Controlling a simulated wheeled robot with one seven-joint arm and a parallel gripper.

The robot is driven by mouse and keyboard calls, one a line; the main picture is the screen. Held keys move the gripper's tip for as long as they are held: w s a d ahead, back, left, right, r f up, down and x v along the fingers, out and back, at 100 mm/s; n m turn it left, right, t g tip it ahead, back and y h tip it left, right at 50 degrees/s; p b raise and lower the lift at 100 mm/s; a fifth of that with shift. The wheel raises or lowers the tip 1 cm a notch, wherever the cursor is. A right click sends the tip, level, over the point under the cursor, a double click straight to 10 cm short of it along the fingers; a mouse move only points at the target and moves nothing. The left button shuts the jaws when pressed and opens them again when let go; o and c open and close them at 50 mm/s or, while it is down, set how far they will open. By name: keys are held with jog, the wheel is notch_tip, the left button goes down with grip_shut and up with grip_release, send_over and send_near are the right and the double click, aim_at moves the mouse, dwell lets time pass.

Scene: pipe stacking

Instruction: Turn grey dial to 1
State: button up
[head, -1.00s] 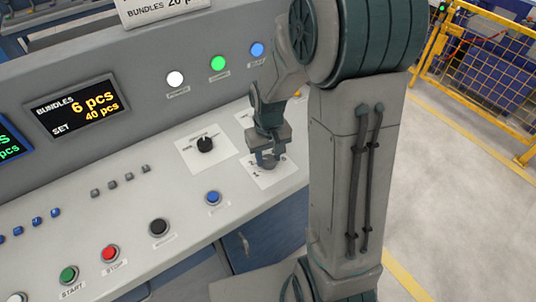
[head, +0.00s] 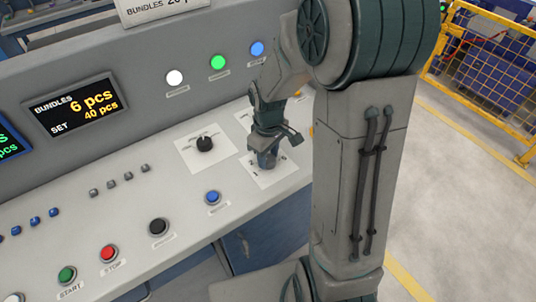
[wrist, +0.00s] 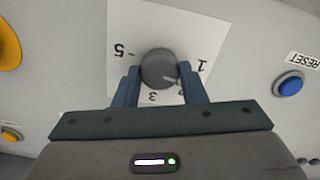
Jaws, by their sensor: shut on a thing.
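The grey dial (wrist: 158,66) sits on a white plate marked 5, 3 and 1 in the wrist view. Its pale pointer line faces lower right, between the 3 and the 1. My gripper (wrist: 160,76) has one finger on each side of the dial and is shut on it. In the head view my gripper (head: 267,156) points down over the white plate (head: 282,174) at the panel's right end, and it mostly hides the dial there.
A black dial (head: 204,144) on its own plate stands left of my gripper. A blue RESET button (wrist: 290,85) is near, at the right in the wrist view. A yellow knob (wrist: 8,48) is at the left edge. Red (head: 110,253) and green (head: 67,274) buttons are farther off.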

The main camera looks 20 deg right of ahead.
aim_at(268, 158)
jog(key=shift+n, duration=1.9)
jog(key=o, duration=1)
notch_tip(268, 158, up, 14)
jog(key=shift+f, duration=0.1)
jog(key=s+m+t, duration=0.1)
jog(key=s+m, duration=0.2)
jog(key=s, duration=0.2)
jog(key=s+m+t, duration=0.1)
jog(key=s+m, duration=0.3)
jog(key=s+m+t, duration=0.1)
jog(key=s+m, duration=0.2)
jog(key=s, duration=0.2)
jog(key=shift+s+r+m, duration=0.3)
jog(key=shift+r+m, duration=0.05)
jog(key=shift+m, duration=0.05)
